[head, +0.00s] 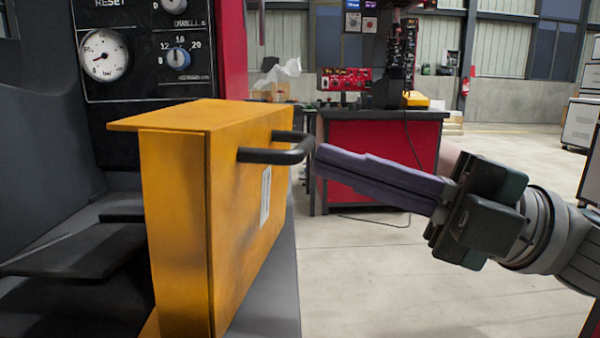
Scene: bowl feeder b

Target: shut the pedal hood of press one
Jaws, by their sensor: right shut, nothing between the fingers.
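A yellow pedal hood (240,200) stands in the middle left of the head view, on the front of the press. A black bar handle (285,151) sticks out from its right-hand face, near the top, above a white label. The dark pedal (80,250) shows to the left of the hood. My right gripper (320,162) comes in from the right with its long purple fingers shut and empty. Its fingertips are close to the handle's outer end; I cannot tell whether they touch it. My left gripper is not in view.
A control panel with a gauge (103,55) and a dial (178,58) is on the press behind the hood. A red cabinet (385,150) stands further back, with a cable on the floor.

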